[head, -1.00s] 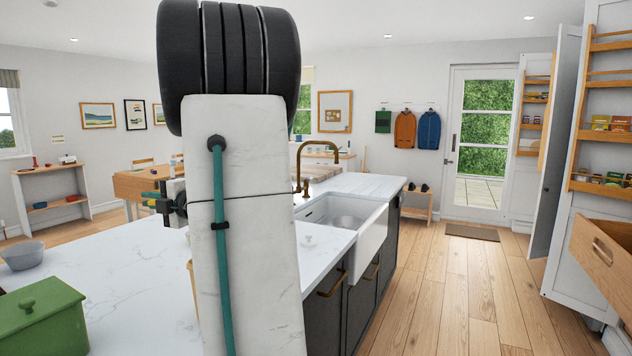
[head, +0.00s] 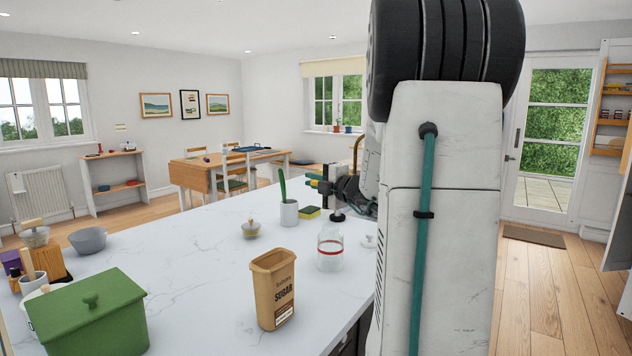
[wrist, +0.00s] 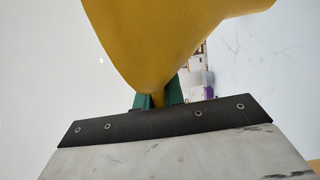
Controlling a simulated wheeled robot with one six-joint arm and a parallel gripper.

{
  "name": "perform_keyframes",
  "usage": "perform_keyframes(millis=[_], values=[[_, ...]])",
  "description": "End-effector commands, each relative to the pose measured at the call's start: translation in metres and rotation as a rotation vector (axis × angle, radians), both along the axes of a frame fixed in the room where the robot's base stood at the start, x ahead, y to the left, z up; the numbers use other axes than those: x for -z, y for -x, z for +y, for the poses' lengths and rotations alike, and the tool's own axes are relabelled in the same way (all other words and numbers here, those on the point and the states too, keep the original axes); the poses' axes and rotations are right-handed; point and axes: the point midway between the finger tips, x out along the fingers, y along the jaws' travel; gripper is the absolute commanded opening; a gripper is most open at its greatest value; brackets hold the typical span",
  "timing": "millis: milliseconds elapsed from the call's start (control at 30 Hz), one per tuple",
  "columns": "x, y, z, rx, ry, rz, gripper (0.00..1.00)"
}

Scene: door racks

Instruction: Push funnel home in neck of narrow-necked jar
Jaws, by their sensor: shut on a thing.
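A yellow funnel (wrist: 175,40) fills the upper middle of the wrist view. My gripper (wrist: 158,100) has its green fingers shut on the funnel's narrow part. In the head view my gripper (head: 318,186) is partly hidden behind my arm, and the funnel cannot be made out clearly there. A clear glass jar with a red band (head: 330,254) stands upright on the white worktop, below and near my gripper.
A brown sugar container (head: 273,290) stands in front of the jar. A white pot with a green handle (head: 289,212), a sponge (head: 310,212) and a small lidded bowl (head: 251,229) stand behind. A green lidded box (head: 90,315) is at front left. Worktop between is clear.

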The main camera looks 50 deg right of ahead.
Motion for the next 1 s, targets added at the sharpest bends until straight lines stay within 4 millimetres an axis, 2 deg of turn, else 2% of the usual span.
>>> perform_keyframes(millis=[167, 600, 1000], values=[[0.009, 0.001, 0.0, 0.001, 0.015, 0.002, 0.0], [0.049, 0.002, 0.0, 0.001, 0.015, 0.002, 0.0], [0.058, 0.002, 0.0, 0.002, 0.017, 0.0, 0.0]])
